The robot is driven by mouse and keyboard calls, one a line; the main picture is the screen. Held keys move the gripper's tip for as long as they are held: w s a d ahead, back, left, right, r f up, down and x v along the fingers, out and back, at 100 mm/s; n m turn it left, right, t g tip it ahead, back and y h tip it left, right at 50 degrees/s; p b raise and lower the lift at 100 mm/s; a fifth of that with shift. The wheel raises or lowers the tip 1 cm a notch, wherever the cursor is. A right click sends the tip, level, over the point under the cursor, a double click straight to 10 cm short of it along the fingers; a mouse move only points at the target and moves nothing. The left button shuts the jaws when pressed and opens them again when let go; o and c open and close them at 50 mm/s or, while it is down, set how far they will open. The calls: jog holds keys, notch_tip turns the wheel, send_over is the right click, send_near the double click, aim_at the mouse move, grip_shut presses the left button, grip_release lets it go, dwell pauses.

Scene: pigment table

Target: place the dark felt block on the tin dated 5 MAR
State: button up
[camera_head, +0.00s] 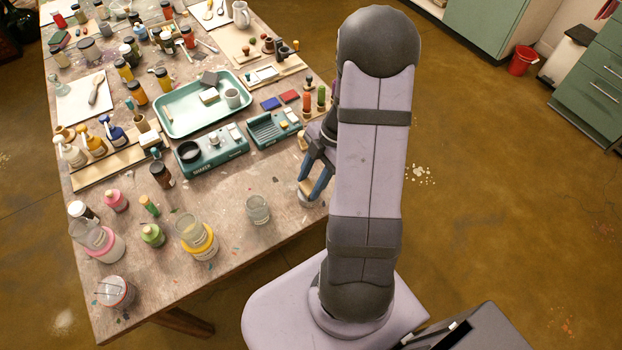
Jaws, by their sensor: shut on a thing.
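My gripper (312,190), with blue fingers, is at the table's right edge, partly hidden by my arm. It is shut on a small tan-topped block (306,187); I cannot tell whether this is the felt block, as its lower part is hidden. A pale round tin or jar (306,201) is right below the block; I cannot tell whether they touch. A dark grey block (209,78) lies in the green tray (172,124), beside a white block. No 5 MAR date is readable on any container.
A clear glass jar (257,210) stands left of my gripper. The front middle of the table is fairly clear.

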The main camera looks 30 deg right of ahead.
jog(key=shift+f, duration=0.2)
jog(key=o, duration=1)
jog(key=shift+r, duration=0.1)
jog(key=shift+r, duration=0.15)
jog(key=b+v, duration=0.1)
jog(key=v, duration=1.1)
